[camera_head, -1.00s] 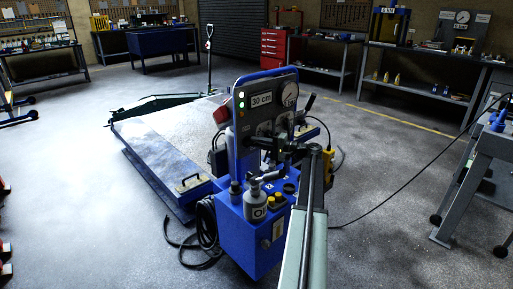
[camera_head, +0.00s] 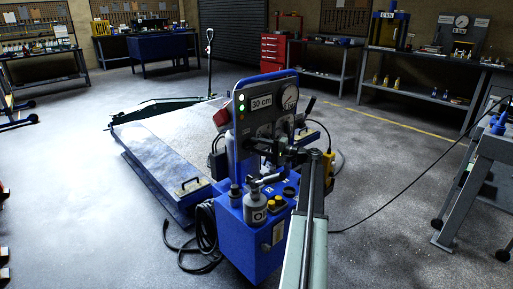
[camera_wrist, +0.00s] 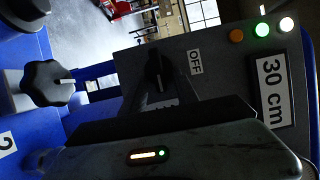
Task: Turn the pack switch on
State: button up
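The pack switch, a black rotary knob (camera_wrist: 158,70), is on the grey panel (camera_head: 270,89), with an OFF label (camera_wrist: 195,62) beside it in the wrist view. My gripper (camera_head: 284,150) is in front of this panel at the end of my arm. In the wrist view its dark fingers (camera_wrist: 163,88) reach toward the knob from both sides, with a gap showing between them. The dark shapes overlap, so I cannot tell whether they touch or grip the knob. The panel has a 30 cm sign (camera_wrist: 272,92) and white (camera_wrist: 286,25), green (camera_wrist: 262,29) and amber (camera_wrist: 236,35) lamps.
The panel stands on a blue cabinet (camera_head: 240,238) with a grey bottle (camera_head: 255,209) and knobs on top. Another black knob (camera_wrist: 47,84) is left of the switch in the wrist view. Black cables (camera_head: 206,228) lie on the floor. A low platform (camera_head: 160,160) is behind the cabinet.

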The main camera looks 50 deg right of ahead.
jog(key=v, duration=0.7)
jog(key=shift+s+d, duration=0.15)
jog(key=shift+s, duration=0.2)
